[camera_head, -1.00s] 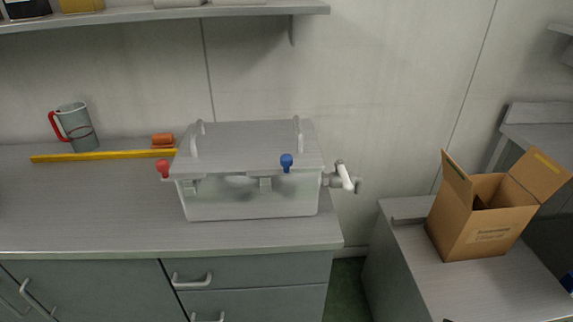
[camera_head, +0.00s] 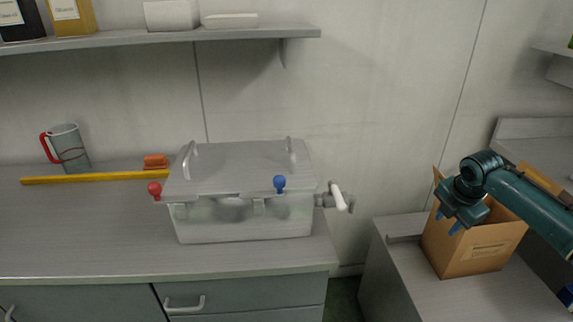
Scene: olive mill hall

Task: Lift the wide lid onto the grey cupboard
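The wide grey lid (camera_head: 240,165) lies on a clear box (camera_head: 245,225) that stands on the counter. It has an upright handle near each end. My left gripper is not in view. The grey cupboard may be the counter unit (camera_head: 240,296) with drawers or the lower one at the right (camera_head: 385,275); I cannot tell which.
A white-handled tap (camera_head: 338,197) sticks out from the box's right side. A yellow bar (camera_head: 95,178), an orange block (camera_head: 155,161) and a red-handled jug (camera_head: 70,148) are behind left. An open cardboard box (camera_head: 470,250) stands at right. The counter's left front is clear.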

